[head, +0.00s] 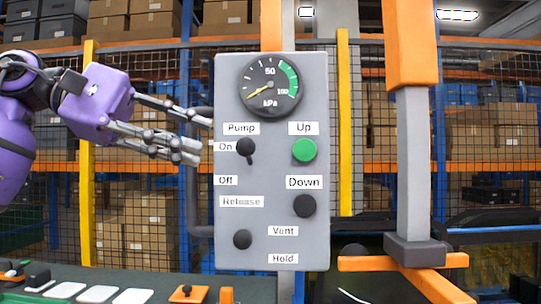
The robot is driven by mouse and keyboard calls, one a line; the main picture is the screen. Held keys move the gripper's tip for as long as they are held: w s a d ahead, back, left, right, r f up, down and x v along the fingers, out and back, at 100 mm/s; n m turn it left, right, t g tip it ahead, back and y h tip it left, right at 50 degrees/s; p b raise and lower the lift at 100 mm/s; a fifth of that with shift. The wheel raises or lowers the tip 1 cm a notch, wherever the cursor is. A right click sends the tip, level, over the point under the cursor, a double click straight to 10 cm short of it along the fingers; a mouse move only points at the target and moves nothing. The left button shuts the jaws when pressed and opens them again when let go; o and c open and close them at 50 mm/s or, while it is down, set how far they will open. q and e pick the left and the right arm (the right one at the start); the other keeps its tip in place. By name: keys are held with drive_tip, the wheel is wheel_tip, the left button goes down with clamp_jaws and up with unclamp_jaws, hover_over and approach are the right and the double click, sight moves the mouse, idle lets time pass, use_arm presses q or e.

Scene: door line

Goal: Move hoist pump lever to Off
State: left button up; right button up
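The grey hoist control panel (315,215) stands in the middle of the head view. The pump lever (246,147) is black, with a round knob level with the On label (227,147) and a short narrow part pointing down. The Off label (227,180) is below it. My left gripper (202,137) is just left of the panel, beside the On label. Its fingers are spread, with nothing between them, and the lever is to their right, apart from them. My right gripper is not in view.
The panel also carries a gauge (270,84), a green Up button (304,151), a black Down button (305,205) and a black release knob (242,239). An orange and grey hoist post (411,150) stands at right. Mesh fencing and box shelves are behind.

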sight(248, 155)
use_arm(q)
drive_tip(key=x, duration=0.7)
drive_tip(key=shift+d, duration=0.4)
drive_tip(key=shift+c, duration=0.3)
clamp_jaws()
